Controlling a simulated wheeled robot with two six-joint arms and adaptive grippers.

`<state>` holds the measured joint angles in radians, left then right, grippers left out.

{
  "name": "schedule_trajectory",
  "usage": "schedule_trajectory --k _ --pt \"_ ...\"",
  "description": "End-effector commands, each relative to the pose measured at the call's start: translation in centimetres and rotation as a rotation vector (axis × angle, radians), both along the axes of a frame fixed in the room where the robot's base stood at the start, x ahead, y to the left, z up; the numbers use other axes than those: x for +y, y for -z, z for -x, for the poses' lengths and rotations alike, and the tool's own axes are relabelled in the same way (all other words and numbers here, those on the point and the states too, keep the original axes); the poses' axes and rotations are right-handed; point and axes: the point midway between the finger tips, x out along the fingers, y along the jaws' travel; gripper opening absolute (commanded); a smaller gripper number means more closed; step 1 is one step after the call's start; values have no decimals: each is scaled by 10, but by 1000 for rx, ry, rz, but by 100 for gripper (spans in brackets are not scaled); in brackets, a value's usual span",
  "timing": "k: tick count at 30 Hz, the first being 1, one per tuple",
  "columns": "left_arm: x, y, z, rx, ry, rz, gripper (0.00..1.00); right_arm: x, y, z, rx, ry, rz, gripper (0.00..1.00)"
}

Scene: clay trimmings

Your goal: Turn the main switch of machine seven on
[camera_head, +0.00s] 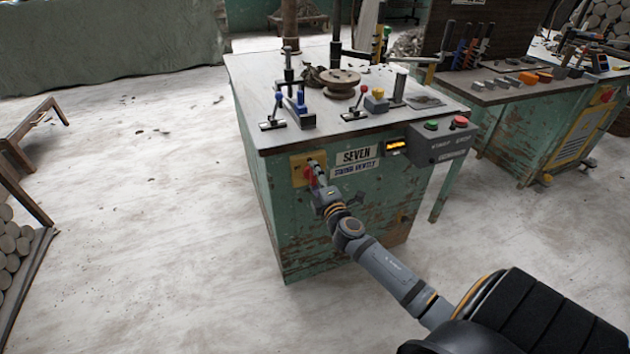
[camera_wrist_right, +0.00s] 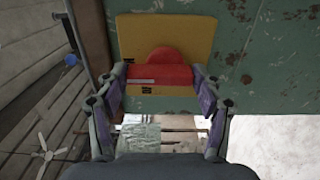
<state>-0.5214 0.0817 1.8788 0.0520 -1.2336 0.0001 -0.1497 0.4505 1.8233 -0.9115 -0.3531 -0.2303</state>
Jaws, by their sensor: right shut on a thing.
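Machine seven (camera_head: 330,215) is a worn green cabinet with a "SEVEN" label (camera_head: 357,155) on its front. Its main switch is a red knob (camera_head: 308,172) on a yellow plate (camera_head: 297,160) at the front's upper left. In the right wrist view the red knob (camera_wrist_right: 162,72) has a bar lying across the picture on the yellow plate (camera_wrist_right: 190,35). My right gripper (camera_head: 316,171) is at the switch, its two fingers shut on the bar's ends from both sides. The fingers partly hide the switch in the head view. My left gripper is not in view.
The machine top carries levers (camera_head: 275,115), a round wooden spool (camera_head: 340,82) and a yellow button block (camera_head: 376,98). Floor in front is clear.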

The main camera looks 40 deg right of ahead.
Motion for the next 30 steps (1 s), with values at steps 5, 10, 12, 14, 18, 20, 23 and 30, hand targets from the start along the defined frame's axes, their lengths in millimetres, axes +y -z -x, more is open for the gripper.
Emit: schedule_trajectory --k 5,10,12,14,18,20,23,30 --pt "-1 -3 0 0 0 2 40 -1 1 0 -2 1 -19 36" --pt "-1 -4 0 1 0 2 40 -1 1 0 -2 2 -23 36" --pt "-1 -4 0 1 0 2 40 0 1 1 -2 2 -23 36" --pt "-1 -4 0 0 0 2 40 0 1 1 -2 2 -23 36" --pt "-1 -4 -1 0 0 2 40 0 1 0 -2 1 -22 79" --pt "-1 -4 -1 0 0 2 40 0 1 0 -3 1 -22 87" --pt "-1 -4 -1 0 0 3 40 0 1 0 -3 1 -21 91" --pt "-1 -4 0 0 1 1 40 0 0 0 -3 1 -19 91"
